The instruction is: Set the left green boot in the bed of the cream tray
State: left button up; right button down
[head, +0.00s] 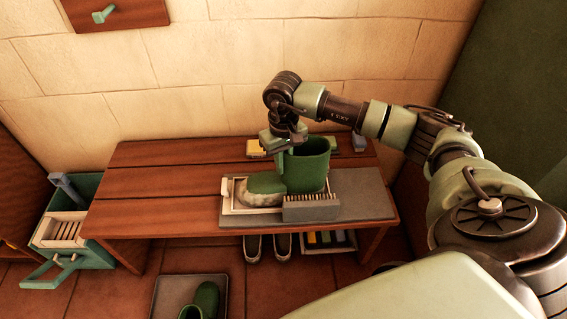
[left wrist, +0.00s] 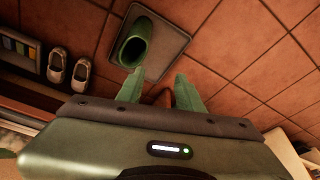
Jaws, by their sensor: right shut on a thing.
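A green boot (head: 309,168) with a pale sole edge stands upright over the cream tray (head: 238,207), toe pointing left. Its foot appears to lie within the tray's rim; whether the sole touches the bed is hidden. My right gripper (head: 283,147) is shut on the boot at the left side of its shaft top. A second green boot (head: 207,299) stands on a grey floor tray, also seen in the left wrist view (left wrist: 134,45). My left gripper (left wrist: 160,88) is open and empty, its fingers apart over the floor near that boot.
The tray sits on a grey mat (head: 364,194) on a wooden bench (head: 150,185). A brush strip (head: 311,207) stands at the tray's front right. Yellow and blue blocks lie behind the boot. Shoes (head: 283,247) are under the bench. A teal crate (head: 75,240) stands left.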

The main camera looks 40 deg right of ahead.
jog(key=c, duration=1.4)
grip_release()
jog(key=shift+r, duration=0.1)
